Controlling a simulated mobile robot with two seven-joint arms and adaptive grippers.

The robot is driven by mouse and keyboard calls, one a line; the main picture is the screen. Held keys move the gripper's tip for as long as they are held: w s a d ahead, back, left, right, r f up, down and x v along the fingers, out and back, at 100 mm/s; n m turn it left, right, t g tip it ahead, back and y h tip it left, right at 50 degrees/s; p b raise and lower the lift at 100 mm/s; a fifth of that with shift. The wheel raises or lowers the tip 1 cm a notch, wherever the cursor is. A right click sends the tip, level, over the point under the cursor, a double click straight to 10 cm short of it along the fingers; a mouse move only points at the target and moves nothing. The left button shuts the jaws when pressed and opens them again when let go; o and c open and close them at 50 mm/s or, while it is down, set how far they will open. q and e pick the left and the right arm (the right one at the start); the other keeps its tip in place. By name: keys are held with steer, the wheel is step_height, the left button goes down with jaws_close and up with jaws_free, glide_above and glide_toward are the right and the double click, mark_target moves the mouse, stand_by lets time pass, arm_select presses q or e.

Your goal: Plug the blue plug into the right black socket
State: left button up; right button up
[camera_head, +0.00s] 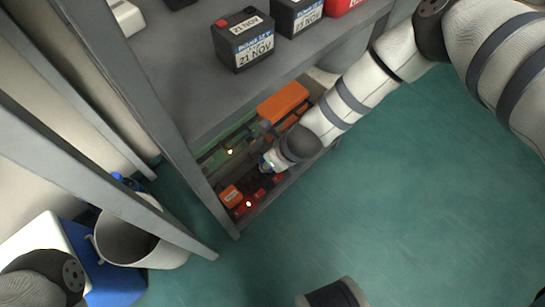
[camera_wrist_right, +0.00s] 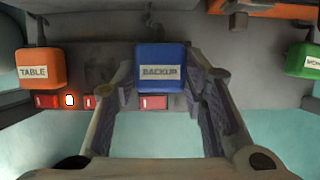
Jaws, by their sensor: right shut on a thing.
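The blue plug (camera_wrist_right: 161,59), labelled BACKUP, sits between the fingers of my right gripper (camera_wrist_right: 163,75) in the right wrist view. The fingers are shut on its two sides. A grey panel wall is behind it, with a red part (camera_wrist_right: 153,102) just below the plug. I cannot tell whether the plug touches the panel or a socket. I cannot clearly make out the black sockets. In the head view my right gripper (camera_head: 268,162) reaches into the low shelf bay, and its arm hides most of the plug.
An orange plug labelled TABLE (camera_wrist_right: 40,69) is left and a green plug (camera_wrist_right: 303,60) right. A lamp (camera_wrist_right: 70,100) glows. Above the bay, a shelf board (camera_head: 185,75) carries batteries (camera_head: 243,40). A bucket (camera_head: 130,240) stands left; teal floor at right is clear.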

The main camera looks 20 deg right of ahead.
steer(key=shift+f, duration=0.65)
stand_by(1.3)
steer(key=o, duration=1.4)
steer(key=v, duration=1.2)
